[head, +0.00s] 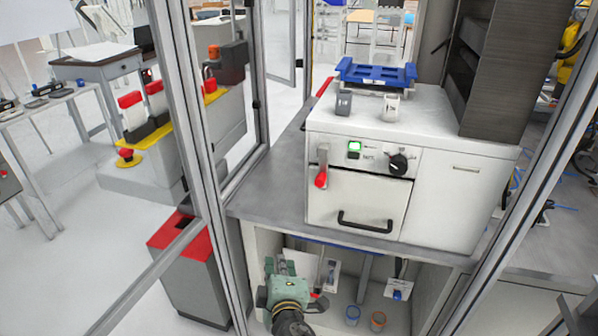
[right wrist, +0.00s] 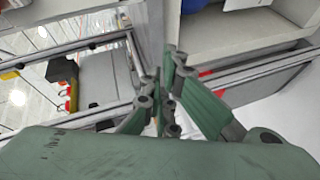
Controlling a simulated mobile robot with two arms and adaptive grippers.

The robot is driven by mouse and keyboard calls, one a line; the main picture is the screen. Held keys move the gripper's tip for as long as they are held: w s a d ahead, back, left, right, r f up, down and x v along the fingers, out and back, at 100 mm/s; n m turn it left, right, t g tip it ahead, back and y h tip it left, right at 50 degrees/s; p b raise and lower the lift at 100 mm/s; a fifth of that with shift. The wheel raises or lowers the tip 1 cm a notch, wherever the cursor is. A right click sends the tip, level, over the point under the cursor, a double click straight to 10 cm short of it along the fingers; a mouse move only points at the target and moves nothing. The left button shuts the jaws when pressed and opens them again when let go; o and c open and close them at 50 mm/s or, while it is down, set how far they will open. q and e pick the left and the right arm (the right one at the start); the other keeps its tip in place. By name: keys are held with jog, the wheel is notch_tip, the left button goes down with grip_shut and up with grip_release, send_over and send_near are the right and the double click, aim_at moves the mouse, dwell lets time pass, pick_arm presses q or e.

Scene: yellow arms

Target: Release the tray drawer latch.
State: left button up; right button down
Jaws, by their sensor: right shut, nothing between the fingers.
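The tray drawer (head: 350,197) is the pale front panel of a white cabinet, with a black bar handle (head: 366,222). It looks shut. The latch (head: 321,168) is a lever with a red grip at the drawer's upper left, hanging roughly downward. My right gripper (head: 280,266) is low in the head view, below the worktop edge and the drawer, well apart from the latch. In the right wrist view its green fingers (right wrist: 166,100) are together with nothing between them. The latch cannot be made out there. My left gripper is not in view.
A green-lit switch (head: 354,147) and black knob (head: 398,164) sit above the drawer. A metal frame post (head: 188,110) rises at left. The grey worktop (head: 265,205) is clear left of the cabinet; cups stand below.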

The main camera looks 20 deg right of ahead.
aim_at(322, 172)
notch_tip(322, 172, up, 20)
jog(key=d+t+h, duration=0.1)
jog(key=t+h, duration=0.1)
jog(key=t, duration=0.1)
jog(key=shift+s+m+t+h+p, duration=0.3)
jog(key=shift+s+m+p, duration=0.1)
jog(key=shift+s, duration=0.05)
jog(key=shift+f, duration=0.1)
jog(key=w+d+p, duration=0.5)
jog(key=w+d, duration=0.1)
jog(key=w, duration=0.1)
jog(key=shift+w+f, duration=0.15)
jog(key=shift+w, duration=0.05)
jog(key=shift+w+a, duration=0.1)
